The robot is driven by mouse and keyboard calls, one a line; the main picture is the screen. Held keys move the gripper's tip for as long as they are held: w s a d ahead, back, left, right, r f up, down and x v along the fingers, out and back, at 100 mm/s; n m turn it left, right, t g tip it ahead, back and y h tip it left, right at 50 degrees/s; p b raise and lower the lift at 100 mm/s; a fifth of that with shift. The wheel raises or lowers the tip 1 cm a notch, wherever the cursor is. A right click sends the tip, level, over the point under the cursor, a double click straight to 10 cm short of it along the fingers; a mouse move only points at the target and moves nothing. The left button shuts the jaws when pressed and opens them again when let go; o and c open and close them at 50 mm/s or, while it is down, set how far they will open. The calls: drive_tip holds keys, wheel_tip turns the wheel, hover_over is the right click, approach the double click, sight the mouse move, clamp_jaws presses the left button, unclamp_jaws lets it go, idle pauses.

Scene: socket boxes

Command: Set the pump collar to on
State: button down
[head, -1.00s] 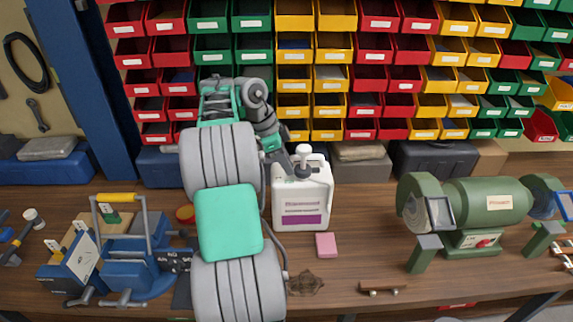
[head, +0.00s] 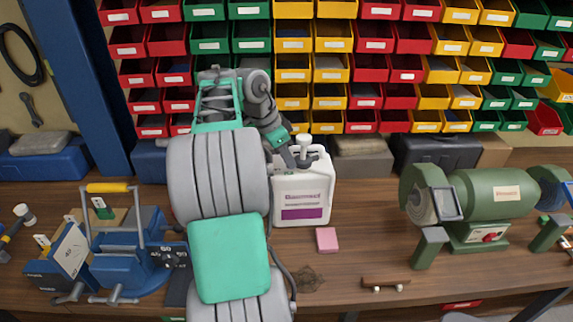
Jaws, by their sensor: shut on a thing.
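The white pump bottle (head: 302,187) with a purple label stands upright on the workbench. Its white pump head and collar (head: 304,144) are at the top. My gripper (head: 300,158) is at the neck of the bottle, shut on the pump collar from the left. My arm and the gripper's dark body hide part of the collar, and any on mark on it is too small to read.
A pink block (head: 327,240) lies in front of the bottle. Rows of coloured bins fill the wall behind. The bench (head: 365,225) between bottle and grinder is clear.

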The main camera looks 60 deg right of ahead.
drive_tip(key=n+b, duration=0.1)
drive_tip(key=s+n+t+b, duration=0.1)
drive_tip(key=n, duration=0.1)
drive_tip(key=n+h+b, duration=0.1)
drive_tip(key=b, duration=0.1)
drive_tip(key=shift+s+a+f+n+t, duration=0.2)
drive_tip(key=shift+s+a+n+t, duration=0.1)
drive_tip(key=shift+a, duration=0.05)
drive_tip(key=shift+s+a+r+n+t+b, duration=0.1)
drive_tip(key=shift+s+n+t+b, duration=0.2)
drive_tip(key=shift+n+b, duration=0.5)
drive_tip(key=shift+s+a+r+n+t+b, duration=0.1)
drive_tip(key=shift+s+n+t+b, duration=0.2)
drive_tip(key=shift+n+b, duration=0.5)
drive_tip(key=c, duration=1.6)
unclamp_jaws()
drive_tip(key=shift+w, duration=0.15)
drive_tip(key=shift+o, duration=0.6)
drive_tip(key=shift+d, duration=0.15)
drive_tip(key=p+v, duration=0.2)
drive_tip(key=v, duration=0.5)
drive_tip(key=shift+a+r, duration=0.25)
drive_tip(key=shift+r, duration=0.1)
